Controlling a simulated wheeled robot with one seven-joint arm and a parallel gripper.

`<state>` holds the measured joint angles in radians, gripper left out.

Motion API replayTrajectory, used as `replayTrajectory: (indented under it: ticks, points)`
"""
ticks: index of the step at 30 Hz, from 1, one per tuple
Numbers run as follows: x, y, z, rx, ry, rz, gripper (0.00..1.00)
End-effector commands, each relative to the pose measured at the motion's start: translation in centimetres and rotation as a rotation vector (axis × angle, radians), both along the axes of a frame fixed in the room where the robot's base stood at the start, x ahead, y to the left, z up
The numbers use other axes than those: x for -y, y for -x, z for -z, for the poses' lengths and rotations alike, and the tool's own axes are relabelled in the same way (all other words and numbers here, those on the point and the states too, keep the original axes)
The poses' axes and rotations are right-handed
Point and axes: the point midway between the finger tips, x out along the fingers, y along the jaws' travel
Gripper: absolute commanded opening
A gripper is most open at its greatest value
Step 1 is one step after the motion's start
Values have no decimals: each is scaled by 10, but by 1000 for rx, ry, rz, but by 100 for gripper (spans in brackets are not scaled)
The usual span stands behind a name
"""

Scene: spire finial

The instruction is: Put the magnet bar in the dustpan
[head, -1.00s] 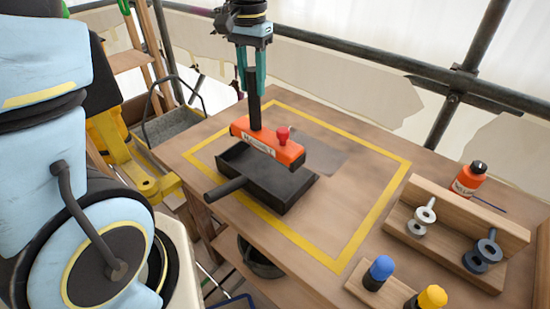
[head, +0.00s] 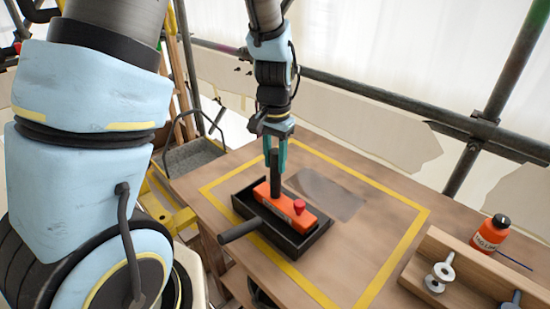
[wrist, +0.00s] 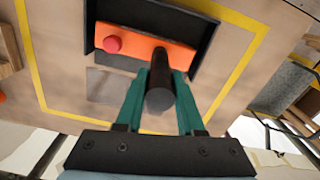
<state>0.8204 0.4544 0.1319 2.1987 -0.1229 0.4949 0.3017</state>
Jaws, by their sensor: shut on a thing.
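The magnet bar (head: 285,206) is an orange block with a red knob and an upright black handle. In the head view it sits low inside the black dustpan (head: 318,241), within its walls. I cannot tell whether it touches the pan floor. My gripper (head: 276,158) is above it, pointing down, with teal fingers shut on the black handle. The wrist view shows the fingers (wrist: 160,100) on both sides of the handle, the orange bar (wrist: 150,48) beyond and the dustpan wall (wrist: 190,22) around it.
The dustpan stands inside a yellow taped outline (head: 408,236) on the wooden table. A grey patch (head: 330,194) lies behind it. An orange bottle (head: 490,234) and a wooden rack (head: 440,262) with metal pieces are at right. A grey tray (head: 195,154) is at left.

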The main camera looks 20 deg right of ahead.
Motion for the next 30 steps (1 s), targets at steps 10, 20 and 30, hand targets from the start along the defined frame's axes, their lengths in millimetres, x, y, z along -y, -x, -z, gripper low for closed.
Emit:
replayTrajectory:
  ticks: [10,20,30]
  points:
    - [0,0,3,-1,-1,0,40]
    - [0,0,3,-1,-1,1,67]
    - [1,-1,-13,3,3,2,67]
